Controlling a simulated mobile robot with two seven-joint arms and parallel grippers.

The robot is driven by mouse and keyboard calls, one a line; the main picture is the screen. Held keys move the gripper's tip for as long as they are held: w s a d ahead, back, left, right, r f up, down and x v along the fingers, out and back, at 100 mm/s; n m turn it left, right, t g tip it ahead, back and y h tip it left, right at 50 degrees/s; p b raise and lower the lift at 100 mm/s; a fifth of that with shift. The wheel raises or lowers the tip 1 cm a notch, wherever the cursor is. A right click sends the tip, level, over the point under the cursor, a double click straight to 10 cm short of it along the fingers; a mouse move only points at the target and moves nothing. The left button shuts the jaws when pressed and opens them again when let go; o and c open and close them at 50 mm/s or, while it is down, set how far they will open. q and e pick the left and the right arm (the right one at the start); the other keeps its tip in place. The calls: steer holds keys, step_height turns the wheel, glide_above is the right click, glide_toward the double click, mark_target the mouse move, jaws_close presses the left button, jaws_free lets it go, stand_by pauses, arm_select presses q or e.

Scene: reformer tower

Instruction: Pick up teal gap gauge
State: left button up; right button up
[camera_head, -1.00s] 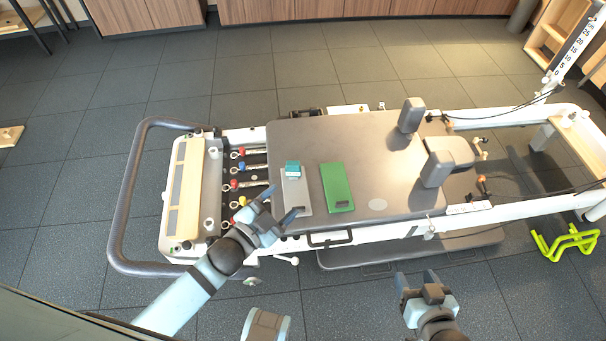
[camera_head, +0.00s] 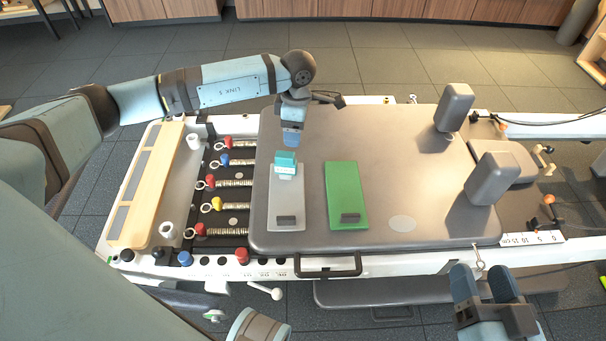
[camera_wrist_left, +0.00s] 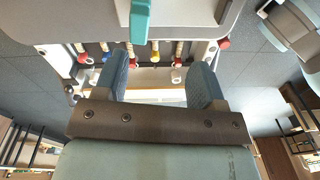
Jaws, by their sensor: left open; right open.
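The teal gap gauge (camera_head: 286,160) is a small teal block with a pale front face. It lies at the far end of a light grey plate on the dark grey carriage top. In the left wrist view, a teal piece that looks like the gauge (camera_wrist_left: 143,22) shows at the top edge, ahead of the fingers. My left gripper (camera_head: 291,138) is just behind the gauge in the head view, pointing down, apart from it as far as I can tell. Its fingers (camera_wrist_left: 160,75) are open and empty. My right gripper (camera_head: 484,284) is open and empty at the lower right, in front of the frame.
The grey plate (camera_head: 286,202) and a green plate (camera_head: 346,195) lie side by side on the carriage (camera_head: 400,160). Two grey shoulder blocks (camera_head: 490,185) stand at the right. Springs with coloured ends (camera_head: 235,183) and a wooden bar (camera_head: 147,190) are at the left.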

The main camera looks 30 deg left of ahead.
mark_target(286, 154)
arm_select(q)
steer(key=shift+y, duration=0.6)
steer(key=a+f+b, duration=0.1)
steer(key=f, duration=0.1)
steer(key=a+f+b, duration=0.1)
steer(key=f, duration=0.2)
steer(key=w+a+f+b, duration=0.1)
steer(key=f, duration=0.1)
steer(key=shift+a+f, duration=0.2)
steer(key=shift+a, duration=0.05)
steer(key=shift+f, duration=0.4)
step_height(286, 154, down, 4)
steer(key=b, duration=0.3)
steer(key=shift+a+f, duration=0.1)
steer(key=shift+f, duration=0.1)
steer(key=shift+a+f, duration=0.1)
steer(key=shift+f, duration=0.2)
steer(key=shift+c, duration=0.5)
steer(key=c, duration=1)
arm_select(e)
steer(key=f+n, duration=0.1)
steer(key=w+f, duration=0.1)
steer(key=d+f+n, duration=0.1)
steer(key=shift+w+f+n, duration=0.3)
steer(key=shift+w, duration=0.05)
